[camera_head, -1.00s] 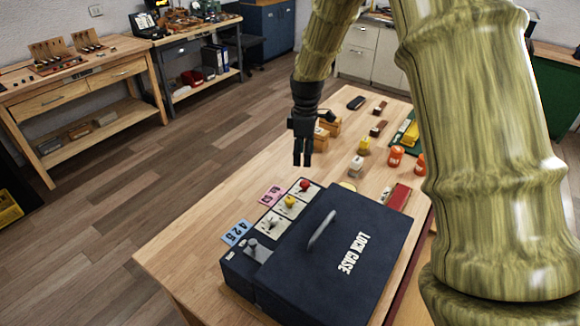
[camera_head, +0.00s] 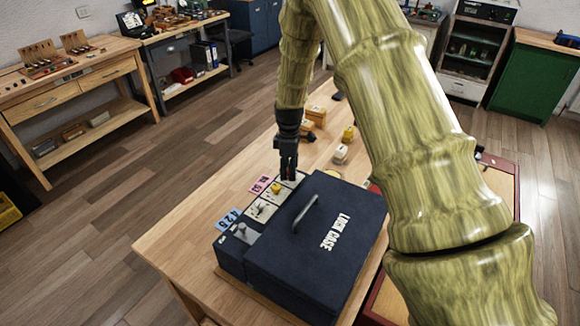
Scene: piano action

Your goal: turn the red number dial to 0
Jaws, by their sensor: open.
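The dark blue lock case (camera_head: 320,262) sits on the wooden table, with a row of dials along its left side. The yellow dial (camera_head: 276,188) and a pale dial (camera_head: 260,207) show on light plates. The red dial is hidden behind my gripper, at the far end of that row. My gripper (camera_head: 288,176) points down over that far end, its fingers open. I cannot tell whether the fingers touch the red dial or stand around it, and its number cannot be read.
A blue number tag (camera_head: 228,219) and a pink tag (camera_head: 260,184) lie left of the case. The case's handle (camera_head: 305,211) stands up close by. A white-topped item (camera_head: 341,154) and a yellow item (camera_head: 348,134) stand behind. The table's left front is clear.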

